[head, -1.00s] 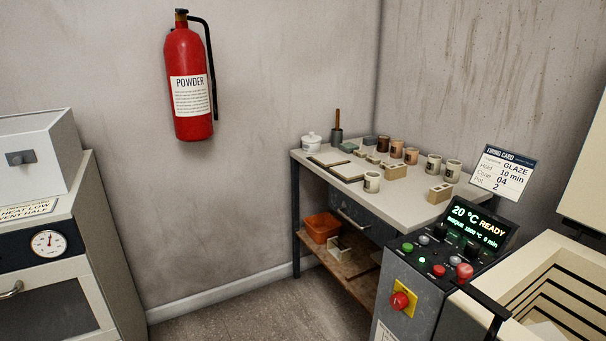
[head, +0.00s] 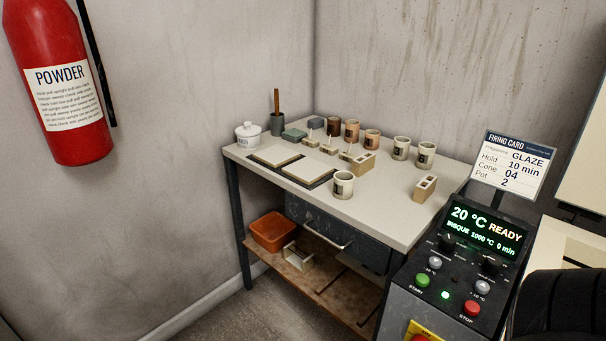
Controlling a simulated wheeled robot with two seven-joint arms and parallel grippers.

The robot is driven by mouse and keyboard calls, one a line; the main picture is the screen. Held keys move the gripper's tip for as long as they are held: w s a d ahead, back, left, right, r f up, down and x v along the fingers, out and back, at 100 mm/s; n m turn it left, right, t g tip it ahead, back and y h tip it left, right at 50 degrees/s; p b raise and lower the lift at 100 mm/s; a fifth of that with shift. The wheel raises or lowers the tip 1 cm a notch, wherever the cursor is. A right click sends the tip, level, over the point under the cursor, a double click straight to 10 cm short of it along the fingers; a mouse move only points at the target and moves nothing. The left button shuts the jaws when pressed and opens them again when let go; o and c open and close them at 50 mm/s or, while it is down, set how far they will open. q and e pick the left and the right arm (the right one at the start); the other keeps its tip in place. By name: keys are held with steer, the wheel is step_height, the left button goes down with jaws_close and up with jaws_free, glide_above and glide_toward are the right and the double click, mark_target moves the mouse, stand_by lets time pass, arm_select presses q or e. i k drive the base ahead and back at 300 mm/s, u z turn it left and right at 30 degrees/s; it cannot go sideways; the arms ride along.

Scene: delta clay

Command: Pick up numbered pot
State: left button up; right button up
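Three cream pots with dark marks stand upright on the worktable (head: 395,222). One pot (head: 344,185) is near the front edge, beside the dark-framed boards. Two more, a left one (head: 401,148) and a right one (head: 426,154), stand side by side at the back right. Their numbers are too small to read for certain. The firing card (head: 513,165) reads GLAZE, Hold 10 min, Cone 04, Pot 2. Neither of my grippers shows in the head view.
Brown cups (head: 334,126), a white lidded jar (head: 248,135) and a slotted block (head: 425,188) share the table. The kiln control panel (head: 470,255) stands in front at right. An orange bin (head: 272,231) sits on the lower shelf. A red extinguisher (head: 60,120) hangs at left.

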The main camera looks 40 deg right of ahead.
mark_target(343, 188)
steer(key=z, duration=0.45)
steer(key=i, duration=1.15)
steer(key=z, duration=0.7)
